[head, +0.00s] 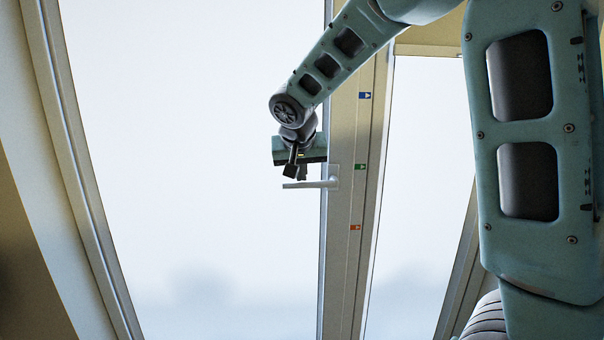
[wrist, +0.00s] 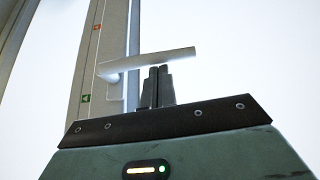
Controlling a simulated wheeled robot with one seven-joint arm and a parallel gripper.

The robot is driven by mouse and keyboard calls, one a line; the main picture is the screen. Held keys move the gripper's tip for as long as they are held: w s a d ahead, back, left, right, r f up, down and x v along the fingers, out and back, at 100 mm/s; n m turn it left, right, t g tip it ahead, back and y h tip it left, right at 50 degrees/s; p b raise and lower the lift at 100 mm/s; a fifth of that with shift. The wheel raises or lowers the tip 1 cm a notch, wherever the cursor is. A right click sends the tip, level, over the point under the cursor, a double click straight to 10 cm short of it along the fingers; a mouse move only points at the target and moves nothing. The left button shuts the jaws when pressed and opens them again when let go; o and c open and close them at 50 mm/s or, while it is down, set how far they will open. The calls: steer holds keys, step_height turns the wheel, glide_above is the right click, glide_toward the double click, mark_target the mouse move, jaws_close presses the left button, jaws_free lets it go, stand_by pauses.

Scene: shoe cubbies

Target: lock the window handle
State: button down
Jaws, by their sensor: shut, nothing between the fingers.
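The white window handle (head: 310,184) is on the window's middle frame post and its lever lies level, pointing left. In the wrist view the handle (wrist: 150,62) crosses just beyond my fingertips, from its mount on the post toward the right. My gripper (head: 301,176) is just above the lever in the head view, with its fingers together and nothing between them. In the wrist view my gripper (wrist: 158,70) reaches the lever's edge near its middle. I cannot tell if the fingertips touch the lever.
The frame post (head: 347,205) carries a blue sticker (head: 365,96), a green sticker (head: 360,167) and an orange sticker (head: 355,228), each with a small white mark. Large glass panes (head: 190,150) lie on both sides. Space left of and below the handle looks clear.

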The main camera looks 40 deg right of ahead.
mark_target(297, 188)
steer(key=shift+f, duration=0.1)
steer(key=f+h+b, duration=0.1)
steer(key=b, duration=0.1)
steer(key=f+n+g+h+b, duration=0.1)
steer(key=b, duration=0.1)
steer(key=f+g+h+b, duration=0.1)
steer(key=b, duration=0.1)
steer(key=shift+w+a+f+b, duration=0.25)
steer(key=shift+a+f+b, duration=0.05)
steer(key=shift+a+f, duration=0.1)
steer(key=s+d+f+n+g+h+b, duration=0.3)
steer(key=d+f+n+h+b, duration=0.1)
steer(key=f+h+b, duration=0.3)
steer(key=shift+d+f+n+h+b, duration=0.25)
steer(key=shift+n+h+b, duration=0.75)
steer(key=shift+h, duration=1)
steer(key=shift+w, duration=0.1)
